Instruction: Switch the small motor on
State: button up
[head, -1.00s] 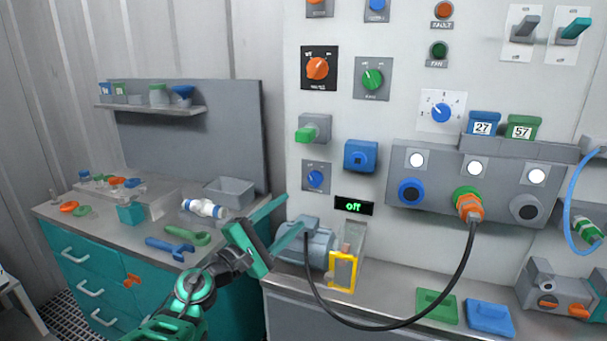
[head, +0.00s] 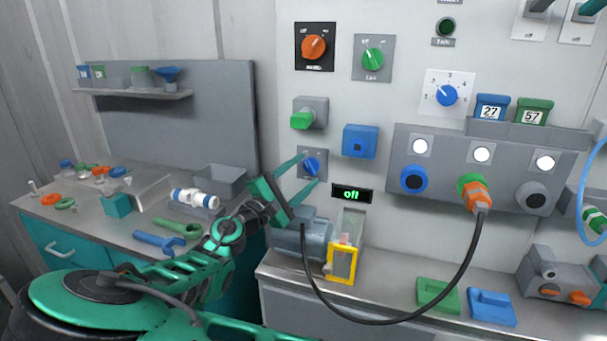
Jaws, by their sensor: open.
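The small motor (head: 301,241) is a grey-blue cylinder on the bench at the foot of the wall panel, partly hidden by my arm. Above it is a small blue rotary knob (head: 311,167) on a grey plate. A black display (head: 352,194) to its lower right reads "off" in green. My gripper (head: 306,170) is open, its two teal fingers pointing at the panel, one above and one below the blue knob in the picture. I cannot tell whether the fingers touch it.
A yellow-framed clear guard (head: 343,254) stands right of the motor. A green lever block (head: 309,113) and a blue box (head: 360,142) sit above on the panel. A black cable (head: 468,262) hangs from the orange plug (head: 476,196) across the bench front.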

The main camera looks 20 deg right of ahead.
jog(key=shift+w+d+r, duration=0.15)
jog(key=shift+w+d, duration=0.1)
jog(key=shift+d, duration=0.2)
